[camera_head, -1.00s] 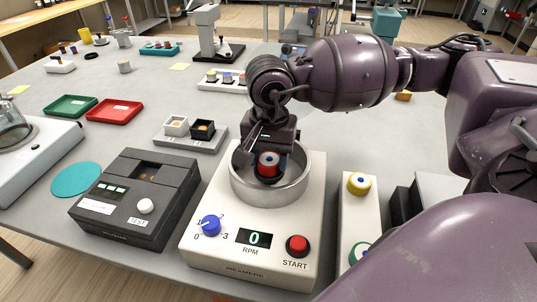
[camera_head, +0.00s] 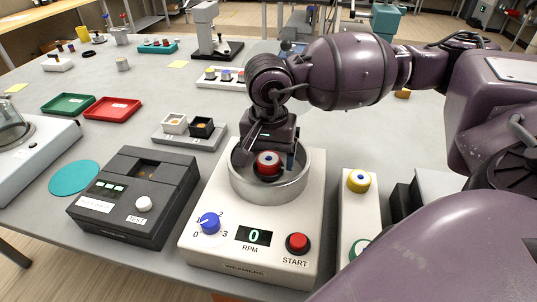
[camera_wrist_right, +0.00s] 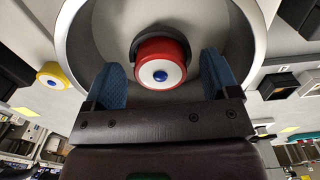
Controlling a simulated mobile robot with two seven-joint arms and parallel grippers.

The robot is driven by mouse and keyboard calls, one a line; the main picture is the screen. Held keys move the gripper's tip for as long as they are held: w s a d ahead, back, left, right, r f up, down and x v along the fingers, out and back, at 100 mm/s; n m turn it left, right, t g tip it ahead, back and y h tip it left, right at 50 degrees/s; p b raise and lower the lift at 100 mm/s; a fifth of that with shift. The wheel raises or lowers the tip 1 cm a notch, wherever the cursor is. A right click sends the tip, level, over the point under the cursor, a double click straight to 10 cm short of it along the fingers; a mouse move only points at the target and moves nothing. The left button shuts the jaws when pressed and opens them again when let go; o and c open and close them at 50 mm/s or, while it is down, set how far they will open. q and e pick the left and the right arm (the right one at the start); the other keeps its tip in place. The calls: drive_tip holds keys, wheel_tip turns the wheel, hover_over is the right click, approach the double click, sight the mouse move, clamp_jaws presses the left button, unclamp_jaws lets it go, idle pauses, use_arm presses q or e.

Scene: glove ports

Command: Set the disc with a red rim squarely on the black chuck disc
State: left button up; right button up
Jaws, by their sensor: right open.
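The red-rimmed disc (camera_head: 268,159) has a white top with a blue centre. It sits inside the round metal bowl of the spinner, over the black chuck disc (camera_head: 266,178), which shows as a dark edge beneath it. In the right wrist view the red-rimmed disc (camera_wrist_right: 160,66) is between my blue fingers, with gaps on both sides, and a dark arc of the chuck (camera_wrist_right: 158,32) shows past it. I cannot tell whether it is exactly centred. My right gripper (camera_head: 269,154) is open around the disc. My left gripper is out of view.
The bowl wall (camera_head: 262,190) rings the gripper closely. The white spinner (camera_head: 220,255) has a blue knob, a display reading 0 and a red START button (camera_head: 298,243). A dark tester box (camera_head: 130,205) is to its left.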

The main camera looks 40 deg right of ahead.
sight(268, 159)
wheel_tip(268, 159, up, 11)
drive_tip(key=shift+p, duration=0.3)
drive_tip(key=shift+f, duration=0.15)
idle(0.5)
